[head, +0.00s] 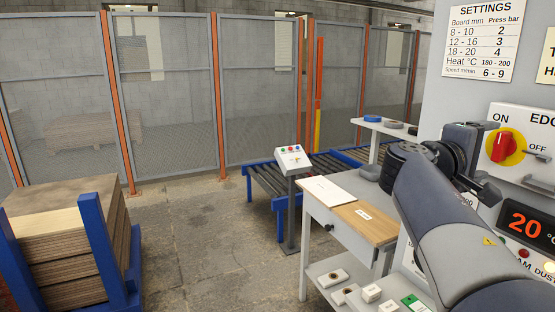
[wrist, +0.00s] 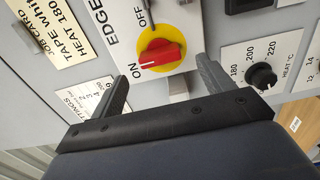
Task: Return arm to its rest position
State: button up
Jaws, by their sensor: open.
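My gripper (head: 494,158) is at the right of the head view, in front of the grey machine panel. In the wrist view my gripper (wrist: 163,70) has its two fingers apart, with nothing held between them. The red rotary switch (wrist: 160,54) on its yellow disc lies beyond the fingertips there, its handle lined up with the ON label. It also shows in the head view (head: 502,147), just right of the gripper. I cannot tell the exact gap between fingers and switch. My arm reaches up from the lower right.
A dark heat knob (wrist: 262,76) is right of the fingers. A red display (head: 526,222) reads 20. A table with a drawer (head: 323,216) stands left of my arm. A roller conveyor (head: 268,180) and a board stack (head: 70,240) are farther left. The floor between is clear.

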aim_at(497, 148)
jog(key=x, duration=0.5)
jog(key=shift+d+p, duration=0.25)
jog(key=shift+p, duration=0.15)
jog(key=shift+a+m, duration=0.1)
jog(key=shift+m, duration=0.4)
jog(key=shift+n, duration=0.3)
